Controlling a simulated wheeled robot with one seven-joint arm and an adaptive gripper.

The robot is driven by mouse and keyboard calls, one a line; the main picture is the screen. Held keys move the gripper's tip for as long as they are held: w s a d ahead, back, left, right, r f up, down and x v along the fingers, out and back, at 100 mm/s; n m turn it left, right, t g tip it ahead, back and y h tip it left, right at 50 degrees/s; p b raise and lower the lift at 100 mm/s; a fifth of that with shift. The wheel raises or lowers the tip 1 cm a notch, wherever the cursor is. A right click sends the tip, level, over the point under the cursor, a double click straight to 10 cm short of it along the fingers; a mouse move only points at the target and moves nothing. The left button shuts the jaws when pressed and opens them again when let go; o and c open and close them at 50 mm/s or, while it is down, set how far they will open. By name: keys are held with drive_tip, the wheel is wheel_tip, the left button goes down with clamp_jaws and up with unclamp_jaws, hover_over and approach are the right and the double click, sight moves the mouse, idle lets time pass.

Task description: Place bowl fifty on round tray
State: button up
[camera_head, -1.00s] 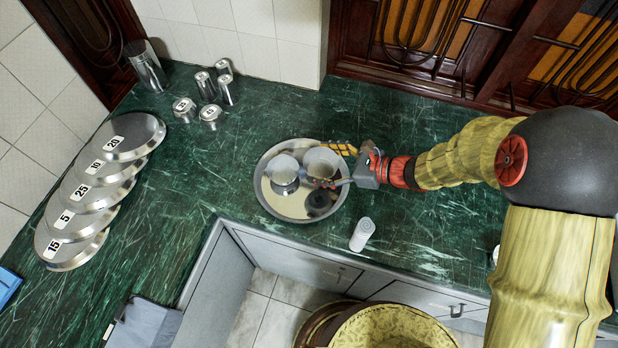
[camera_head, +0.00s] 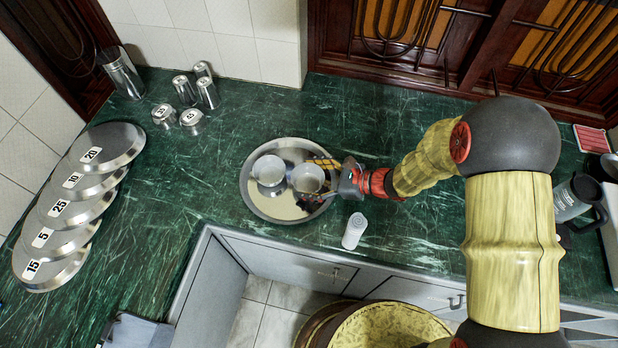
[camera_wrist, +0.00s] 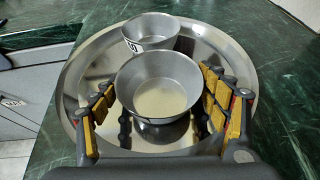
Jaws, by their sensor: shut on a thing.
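The round tray (camera_head: 268,207) is a shiny metal disc on the green counter; it also shows in the wrist view (camera_wrist: 228,55). Two metal bowls are over it. The nearer bowl in the wrist view (camera_wrist: 158,84) is between the two fingers of my gripper (camera_head: 317,181), which is shut on it; it also shows in the head view (camera_head: 307,177). The other bowl (camera_head: 268,170) stands on the tray to its left, with a partly hidden label in the wrist view (camera_wrist: 150,30). The held bowl's number is not visible. I cannot tell whether its base touches the tray.
A white cylinder (camera_head: 354,231) stands by the tray near the counter's front edge. Numbered plates (camera_head: 65,212) overlap in a row at the left. Metal cups (camera_head: 208,93) stand at the back. A dark jug (camera_head: 575,197) is at the right. The counter between plates and tray is clear.

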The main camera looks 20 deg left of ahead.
drive_tip(key=o, duration=1.2)
drive_tip(key=shift+f, duration=0.1)
drive_tip(key=shift+c, duration=0.2)
drive_tip(key=shift+d+r, duration=0.15)
drive_tip(key=shift+r, duration=0.1)
drive_tip(key=p+v, duration=0.3)
drive_tip(key=v, duration=0.8)
drive_tip(key=shift+s+d+r, duration=0.1)
drive_tip(key=shift+d, duration=0.25)
